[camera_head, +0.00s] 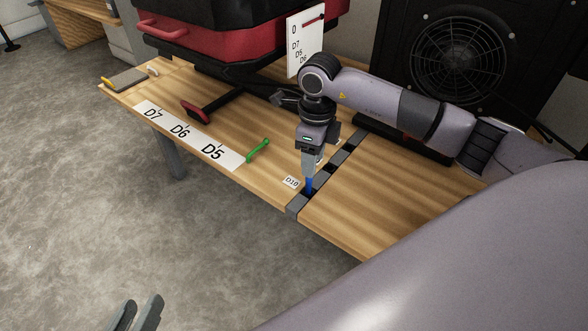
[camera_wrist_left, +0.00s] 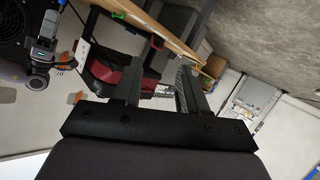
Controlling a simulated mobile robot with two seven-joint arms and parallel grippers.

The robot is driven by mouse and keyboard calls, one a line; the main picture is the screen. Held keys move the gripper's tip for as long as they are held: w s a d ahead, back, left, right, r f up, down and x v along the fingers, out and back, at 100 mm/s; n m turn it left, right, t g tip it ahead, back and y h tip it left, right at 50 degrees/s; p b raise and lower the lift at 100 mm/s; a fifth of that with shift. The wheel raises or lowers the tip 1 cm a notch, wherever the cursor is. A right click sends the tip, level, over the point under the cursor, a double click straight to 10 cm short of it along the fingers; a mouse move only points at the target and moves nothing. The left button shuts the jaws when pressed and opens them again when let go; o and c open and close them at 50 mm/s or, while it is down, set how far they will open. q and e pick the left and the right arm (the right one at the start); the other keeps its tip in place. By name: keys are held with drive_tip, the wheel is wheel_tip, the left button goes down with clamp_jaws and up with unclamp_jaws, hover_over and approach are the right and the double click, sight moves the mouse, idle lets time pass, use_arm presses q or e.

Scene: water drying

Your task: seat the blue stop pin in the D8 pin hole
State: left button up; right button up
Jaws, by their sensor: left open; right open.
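The blue stop pin (camera_head: 309,186) stands roughly upright at the dark grey slotted strip (camera_head: 336,160) across the table, beside a label reading D10 (camera_head: 291,182). Its lower end is at the strip; I cannot tell how deep it sits. My right gripper (camera_head: 309,173) points down directly over the pin, jaws open, fingertips at its top. I cannot make out a D8 label at any hole. My left gripper (camera_head: 136,313) is open and empty, low in the head view over the floor, away from the table. Its two fingers also show in the left wrist view (camera_wrist_left: 160,88).
A white strip marked D7, D6, D5 (camera_head: 188,135) lies along the table's front edge. A green handle (camera_head: 258,150) and a red-ended tool (camera_head: 196,111) lie nearby. A white sign (camera_head: 305,45), a red case (camera_head: 200,50) and a large fan (camera_head: 459,58) stand behind.

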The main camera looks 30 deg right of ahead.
sight(309, 181)
drive_tip(key=shift+w+d, duration=0.15)
drive_tip(key=shift+w, duration=0.25)
drive_tip(key=shift+w+f, duration=0.15)
drive_tip(key=shift+f, duration=0.15)
wheel_tip(309, 181, down, 6)
drive_tip(key=b, duration=0.3)
drive_tip(key=shift+f, duration=0.25)
drive_tip(key=shift+r, duration=0.1)
clamp_jaws()
